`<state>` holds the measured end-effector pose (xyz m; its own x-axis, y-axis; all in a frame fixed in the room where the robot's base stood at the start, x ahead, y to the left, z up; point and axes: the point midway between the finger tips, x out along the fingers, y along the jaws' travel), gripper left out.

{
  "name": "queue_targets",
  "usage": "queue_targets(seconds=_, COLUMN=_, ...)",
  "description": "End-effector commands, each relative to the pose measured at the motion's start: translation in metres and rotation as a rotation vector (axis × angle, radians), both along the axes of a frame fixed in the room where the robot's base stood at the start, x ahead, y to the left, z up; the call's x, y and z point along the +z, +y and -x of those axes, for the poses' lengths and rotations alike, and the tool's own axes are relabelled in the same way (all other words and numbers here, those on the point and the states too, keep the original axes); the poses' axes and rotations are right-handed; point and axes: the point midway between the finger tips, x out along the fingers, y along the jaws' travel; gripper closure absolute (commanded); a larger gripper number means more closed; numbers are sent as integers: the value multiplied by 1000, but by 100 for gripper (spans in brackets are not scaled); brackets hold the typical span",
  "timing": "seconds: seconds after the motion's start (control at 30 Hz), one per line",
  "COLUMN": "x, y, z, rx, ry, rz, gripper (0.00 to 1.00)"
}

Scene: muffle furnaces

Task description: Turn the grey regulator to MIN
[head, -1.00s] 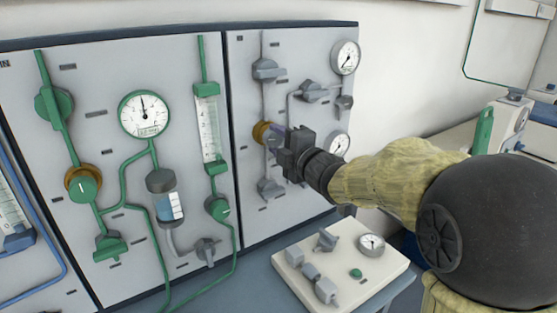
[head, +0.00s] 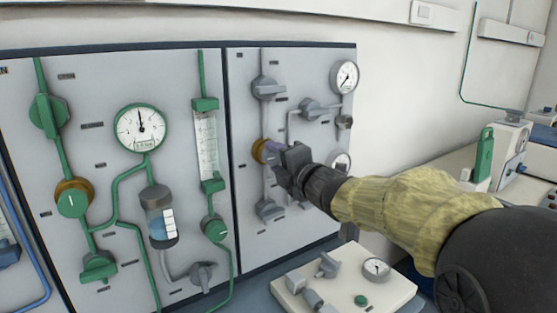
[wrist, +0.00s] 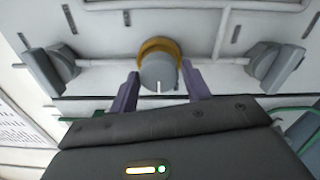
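The grey regulator (wrist: 158,73) is a round knob with a white mark and a brass-coloured collar, on the right grey panel. In the wrist view its white mark points toward the bottom of the picture. In the head view its collar (head: 259,151) shows, while the knob is mostly hidden by my gripper (head: 274,148). In the wrist view my gripper (wrist: 160,74) is open, with one purple finger on each side of the knob. A gap shows between each finger and the knob. The MIN label cannot be read.
Grey valve handles (wrist: 272,68) and (wrist: 52,68) flank the regulator along its pipe. Gauges (head: 344,77) sit to the right on the same panel. A green-piped panel with its own regulator (head: 73,198) is at left. A white control box (head: 390,292) stands below.

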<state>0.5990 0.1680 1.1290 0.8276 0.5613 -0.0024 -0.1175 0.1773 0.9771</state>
Motion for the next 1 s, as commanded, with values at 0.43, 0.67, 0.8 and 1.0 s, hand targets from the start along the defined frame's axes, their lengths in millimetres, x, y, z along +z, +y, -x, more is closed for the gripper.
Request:
queue_targets(seconds=0.43, x=1, y=-3, z=3, rx=-2, ry=-1, rz=-3, gripper=37)
queue_targets(seconds=0.67, x=1, y=-22, z=27, rx=-6, ry=-2, rz=-4, gripper=37)
queue_targets(seconds=0.8, x=1, y=-37, z=50, rx=-7, ry=0, rz=-4, gripper=37)
queue_targets(seconds=1.0, x=2, y=-60, z=83, rx=-5, ry=-2, rz=-3, gripper=37)
